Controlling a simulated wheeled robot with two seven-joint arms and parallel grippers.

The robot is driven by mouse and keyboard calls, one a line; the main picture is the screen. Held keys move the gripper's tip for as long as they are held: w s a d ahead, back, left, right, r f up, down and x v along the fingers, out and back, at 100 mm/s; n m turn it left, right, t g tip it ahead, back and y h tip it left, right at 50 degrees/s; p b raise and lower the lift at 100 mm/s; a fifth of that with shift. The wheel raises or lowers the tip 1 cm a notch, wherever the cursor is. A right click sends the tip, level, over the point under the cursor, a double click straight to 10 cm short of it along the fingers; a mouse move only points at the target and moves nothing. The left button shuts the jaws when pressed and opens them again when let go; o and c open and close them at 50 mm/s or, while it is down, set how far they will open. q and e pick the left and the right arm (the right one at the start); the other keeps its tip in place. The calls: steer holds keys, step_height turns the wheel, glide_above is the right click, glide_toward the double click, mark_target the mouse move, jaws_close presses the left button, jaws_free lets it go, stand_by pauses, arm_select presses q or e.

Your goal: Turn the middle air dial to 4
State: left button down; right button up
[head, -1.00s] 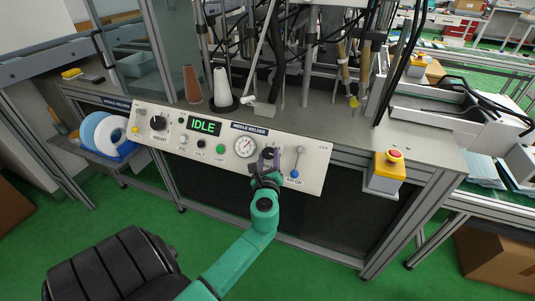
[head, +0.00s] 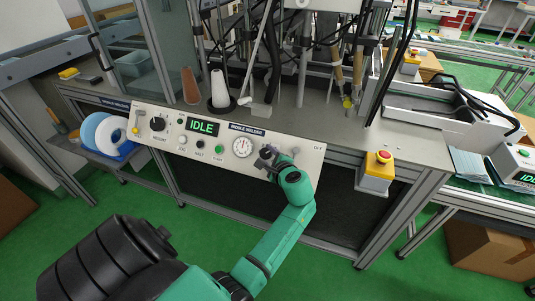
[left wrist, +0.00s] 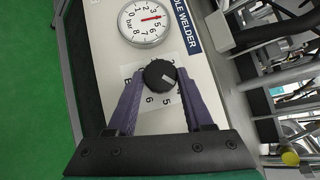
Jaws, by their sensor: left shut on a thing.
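The black air dial (left wrist: 160,74) sits on the white control panel (head: 176,149), right of the round pressure gauge (head: 243,147) in the head view. In the left wrist view, my left gripper (left wrist: 158,78) has its purple fingers closed on the dial's sides. The dial's pale mark points to the lower right, and the numbers 5 and 6 show below the dial; other numbers are hidden by the knob and fingers. The gauge's red needle (left wrist: 152,18) points right, between 3 and 4. My right gripper is not in view.
The panel has a black height dial (head: 157,124), a green IDLE display (head: 201,127) and small buttons. A red emergency stop on a yellow box (head: 378,170) stands to the right. Green floor lies in front.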

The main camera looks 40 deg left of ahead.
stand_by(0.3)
arm_select(q)
steer(key=shift+c, duration=1.5)
jaws_free()
